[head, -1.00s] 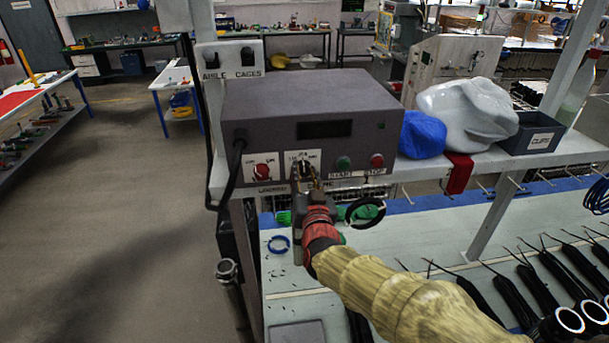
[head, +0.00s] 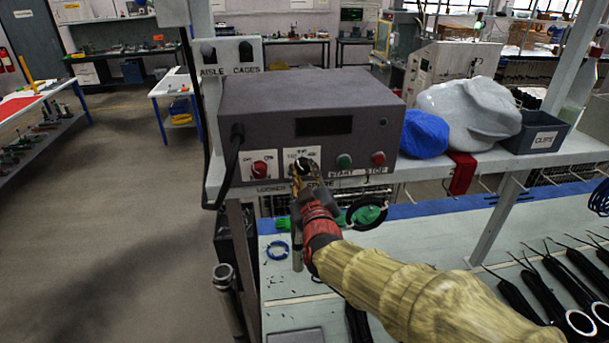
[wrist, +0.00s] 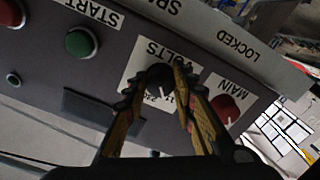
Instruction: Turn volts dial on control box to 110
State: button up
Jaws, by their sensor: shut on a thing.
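The grey control box (head: 310,104) stands on the shelf. Its volts dial (wrist: 158,76) is a black knob on a white label marked VOLTS, which appears upside down in the wrist view. My gripper (head: 302,174) is at the front of the box, with its fingers shut on either side of the volts dial. A small light mark shows near the dial's edge, by the partly covered scale numbers. I cannot read exactly which number it points at. In the head view the gripper partly covers the dial and its label.
The red MAIN knob (head: 260,170) sits just left of the dial. The green START button (head: 344,161) and red STOP button (head: 378,158) are to its right. A blue cloth item (head: 425,134) and a CLIPS bin (head: 536,132) share the shelf. A black cable hangs at the box's left.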

jog(key=shift+n, duration=0.6)
jog(key=o, duration=1.2)
jog(key=shift+c, duration=0.2)
jog(key=v, duration=1.2)
